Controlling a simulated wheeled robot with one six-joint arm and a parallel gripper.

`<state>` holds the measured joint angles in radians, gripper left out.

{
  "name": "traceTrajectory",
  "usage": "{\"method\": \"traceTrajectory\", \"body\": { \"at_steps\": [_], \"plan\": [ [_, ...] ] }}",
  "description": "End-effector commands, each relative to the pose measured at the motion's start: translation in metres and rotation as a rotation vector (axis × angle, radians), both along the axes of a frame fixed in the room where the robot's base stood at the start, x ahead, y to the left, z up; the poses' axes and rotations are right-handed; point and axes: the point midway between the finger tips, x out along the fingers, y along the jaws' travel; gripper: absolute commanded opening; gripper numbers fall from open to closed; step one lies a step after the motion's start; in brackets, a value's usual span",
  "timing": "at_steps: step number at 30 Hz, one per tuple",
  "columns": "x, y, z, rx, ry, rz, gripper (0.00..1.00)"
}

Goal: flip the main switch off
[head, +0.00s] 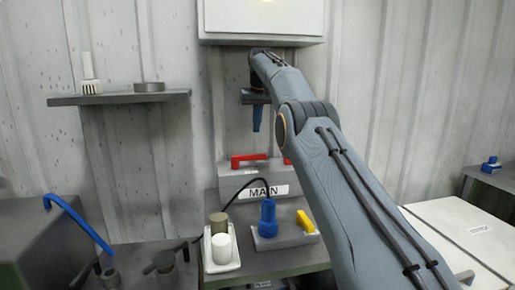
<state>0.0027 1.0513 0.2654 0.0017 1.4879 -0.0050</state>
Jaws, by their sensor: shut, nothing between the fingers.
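The main switch is a grey box (228,178) with a white label reading MAIN (263,191). A red handle (249,158) lies across its top, and another bit of red shows to the right by my arm. I cannot tell the handle's on or off position. My gripper (257,128) points down above the box, higher in the picture than the red handle, with a visible gap between them. It looks narrow and shut, with nothing in it. My arm hides the right end of the box.
A white cabinet (262,20) hangs above my gripper. A wall shelf (120,98) is at left. In front of the box stand a white tray (222,266) with two cylinders, a blue plug-like part (268,218) with a black cable, and a yellow lever (305,221).

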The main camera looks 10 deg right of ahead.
Motion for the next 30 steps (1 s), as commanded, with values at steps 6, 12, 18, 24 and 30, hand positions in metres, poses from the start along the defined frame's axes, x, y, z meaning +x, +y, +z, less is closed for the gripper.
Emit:
{"method": "traceTrajectory", "body": {
  "at_steps": [6, 12, 18, 24, 30],
  "plan": [
    [0.012, -0.002, -0.037, 0.0, 0.005, -0.002, 0.0],
    [0.023, -0.002, -0.067, 0.0, 0.002, -0.002, 0.0],
    [0.03, -0.003, -0.089, 0.0, 0.002, -0.003, 0.0],
    [0.027, -0.003, -0.085, 0.0, 0.001, -0.003, 0.0],
    [0.02, -0.002, -0.084, 0.0, 0.002, -0.003, 0.0]
  ]
}}
